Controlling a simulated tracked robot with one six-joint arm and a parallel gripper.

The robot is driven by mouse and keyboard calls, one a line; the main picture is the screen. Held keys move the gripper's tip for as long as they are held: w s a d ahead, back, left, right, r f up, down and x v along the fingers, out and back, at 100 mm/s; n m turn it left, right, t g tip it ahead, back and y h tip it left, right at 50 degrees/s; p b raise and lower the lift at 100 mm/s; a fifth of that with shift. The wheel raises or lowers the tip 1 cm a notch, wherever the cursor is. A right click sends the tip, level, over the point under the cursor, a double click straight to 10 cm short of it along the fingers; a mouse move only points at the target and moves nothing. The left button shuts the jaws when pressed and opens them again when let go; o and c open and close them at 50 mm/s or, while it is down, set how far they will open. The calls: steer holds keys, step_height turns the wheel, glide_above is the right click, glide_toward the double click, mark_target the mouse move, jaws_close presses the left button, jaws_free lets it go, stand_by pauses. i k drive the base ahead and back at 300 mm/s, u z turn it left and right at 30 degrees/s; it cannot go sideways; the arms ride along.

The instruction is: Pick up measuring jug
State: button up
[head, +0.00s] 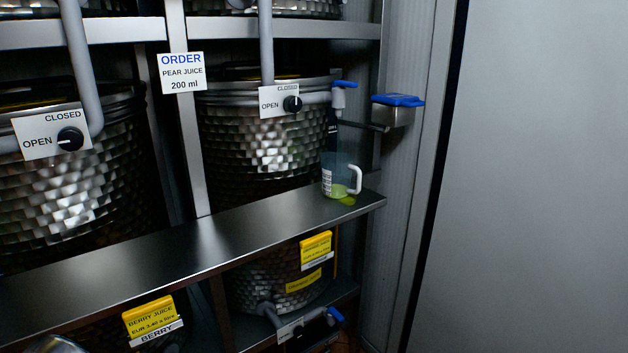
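The measuring jug (333,172) stands upright near the right end of the metal shelf (200,240). It is clear and bluish, with a white scale label on its left side and a pale handle on its right. A little yellow-green liquid shows in its bottom. A yellow-green patch lies on the shelf at its base; I cannot tell if it is a spill or a reflection. My gripper is not in view.
A tap with a blue lever (340,88) is above the jug. A blue-lidded box (396,108) is on the right wall. Large metal vats (265,150) stand behind the shelf. An order sign (182,73) reads pear juice, 200 ml. A plain grey panel fills the right.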

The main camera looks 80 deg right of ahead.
mark_target(336, 167)
steer(key=u, duration=0.5)
steer(key=k, duration=1.45)
steer(key=z, duration=0.9)
steer(key=i, duration=1)
steer(key=z, duration=0.1)
